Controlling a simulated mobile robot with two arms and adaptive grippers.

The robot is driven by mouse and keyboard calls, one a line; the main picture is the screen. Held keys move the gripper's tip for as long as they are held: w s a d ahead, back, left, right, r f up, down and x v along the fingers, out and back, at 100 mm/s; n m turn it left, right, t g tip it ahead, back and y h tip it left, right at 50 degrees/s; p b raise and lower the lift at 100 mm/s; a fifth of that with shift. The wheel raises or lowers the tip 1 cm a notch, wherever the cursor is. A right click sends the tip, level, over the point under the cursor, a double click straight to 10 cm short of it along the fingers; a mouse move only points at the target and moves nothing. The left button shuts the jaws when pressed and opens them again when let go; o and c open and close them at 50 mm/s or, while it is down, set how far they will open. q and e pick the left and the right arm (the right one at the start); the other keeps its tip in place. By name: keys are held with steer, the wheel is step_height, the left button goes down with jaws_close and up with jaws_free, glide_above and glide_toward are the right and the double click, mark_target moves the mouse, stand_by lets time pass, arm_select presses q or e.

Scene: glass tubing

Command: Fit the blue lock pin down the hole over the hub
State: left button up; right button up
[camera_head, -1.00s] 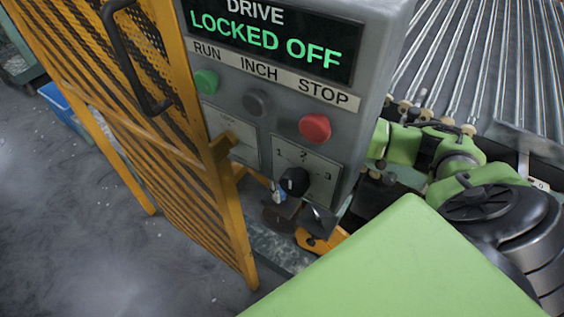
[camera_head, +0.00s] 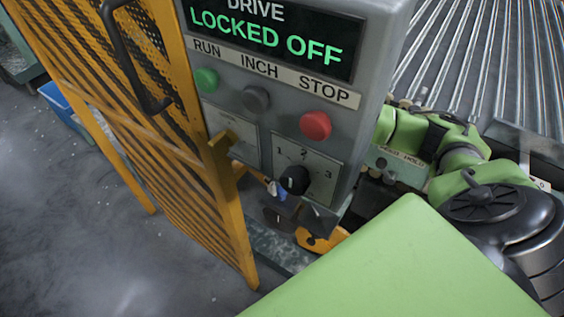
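A small blue piece (camera_head: 275,190) shows just left of the black selector knob (camera_head: 295,180), low on the control panel. It may be the blue lock pin, but it is too small to be sure. Dark flat parts (camera_head: 278,219) show just below it; I cannot tell what they are. I cannot make out the hub or its hole. My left gripper is not visible.
The grey control panel (camera_head: 344,150) reads LOCKED OFF and has a red STOP button (camera_head: 316,125). A yellow mesh gate (camera_head: 170,130) stands at left. Glass tubes (camera_head: 490,60) lie at upper right. A labelled grey-green box (camera_head: 398,163) shows beside my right arm. The floor at left is open.

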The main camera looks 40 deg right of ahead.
steer(key=shift+r, duration=1.4)
